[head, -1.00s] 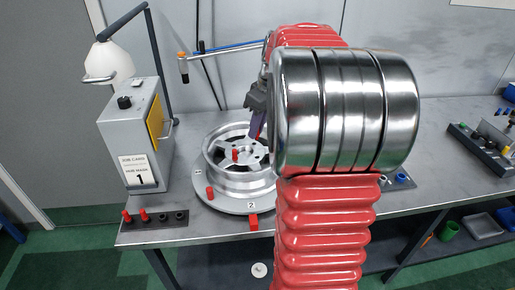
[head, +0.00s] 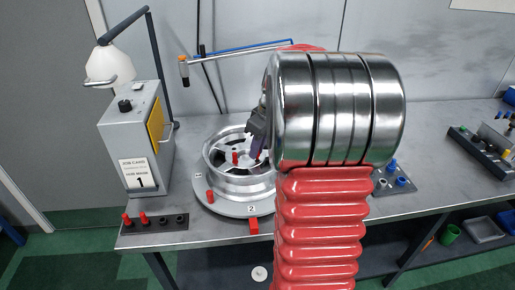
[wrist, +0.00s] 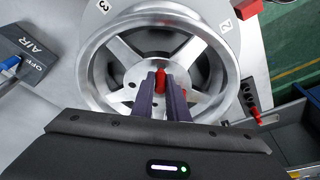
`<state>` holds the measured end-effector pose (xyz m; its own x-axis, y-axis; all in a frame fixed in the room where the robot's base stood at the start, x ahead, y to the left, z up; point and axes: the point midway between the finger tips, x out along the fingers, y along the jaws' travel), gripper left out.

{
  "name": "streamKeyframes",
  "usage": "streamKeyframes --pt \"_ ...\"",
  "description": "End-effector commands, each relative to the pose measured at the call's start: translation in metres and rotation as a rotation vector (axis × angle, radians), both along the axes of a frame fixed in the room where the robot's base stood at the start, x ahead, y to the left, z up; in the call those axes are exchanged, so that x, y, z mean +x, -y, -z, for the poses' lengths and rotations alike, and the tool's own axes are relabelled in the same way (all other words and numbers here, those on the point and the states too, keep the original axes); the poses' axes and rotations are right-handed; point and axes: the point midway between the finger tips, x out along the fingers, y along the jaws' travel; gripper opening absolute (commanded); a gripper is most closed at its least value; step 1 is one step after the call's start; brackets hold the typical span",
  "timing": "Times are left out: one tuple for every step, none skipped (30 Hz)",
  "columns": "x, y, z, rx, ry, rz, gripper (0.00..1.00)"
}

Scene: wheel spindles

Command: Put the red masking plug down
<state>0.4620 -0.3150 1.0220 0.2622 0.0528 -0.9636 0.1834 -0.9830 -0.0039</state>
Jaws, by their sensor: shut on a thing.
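My gripper (wrist: 162,90) is shut on a red masking plug (wrist: 161,77). The plug shows between the purple fingertips in the wrist view, over the middle of a silver spoked wheel (wrist: 107,68). I cannot tell whether the plug touches the wheel. In the head view my gripper (head: 257,150) points down into the wheel (head: 240,185) from the right, and the held plug cannot be made out clearly. Another red plug (head: 235,158) stands upright in the wheel, left of the fingers. The wheel lies on a round numbered plate (head: 225,206).
A red plug (head: 210,196) stands on the plate's left edge, and a red block (head: 253,226) is at its front. A dark rack (head: 164,227) with red plugs is front left. A grey box with a job card (head: 134,172) stands left. Blue plugs (head: 392,165) are right.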

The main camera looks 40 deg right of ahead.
Motion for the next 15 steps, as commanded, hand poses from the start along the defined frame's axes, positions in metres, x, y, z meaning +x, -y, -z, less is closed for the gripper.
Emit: streamKeyframes --pt "0.0001 0.0002 -0.0003 0.0 0.0 0.0 0.0" --pt "0.0001 0.0002 -0.0003 0.0 0.0 0.0 0.0" --pt "0.0 0.0003 -0.0004 0.0 0.0 0.0 0.0" --pt "0.0 0.0003 -0.0004 0.0 0.0 0.0 0.0" --pt "0.0 0.0003 -0.0004 0.0 0.0 0.0 0.0" --pt "-0.0002 0.0003 0.0 0.0 0.0 0.0 0.0" --pt "-0.0001 0.0003 0.0005 0.0 0.0 0.0 0.0" --pt "-0.0001 0.0003 0.0012 0.0 0.0 0.0 0.0" --pt "-0.0002 0.0004 0.002 0.0 0.0 0.0 0.0" --pt "-0.0001 0.0004 0.0027 0.0 0.0 0.0 0.0" --pt "-0.0002 0.0004 0.0033 0.0 0.0 0.0 0.0" --pt "-0.0001 0.0005 0.0041 0.0 0.0 0.001 0.0" --pt "-0.0001 0.0005 0.0047 0.0 0.0 0.001 0.0" --pt "-0.0002 0.0005 0.0054 0.0 0.0 0.001 0.0" --pt "-0.0002 0.0005 0.0062 0.0 0.0 0.001 0.0"
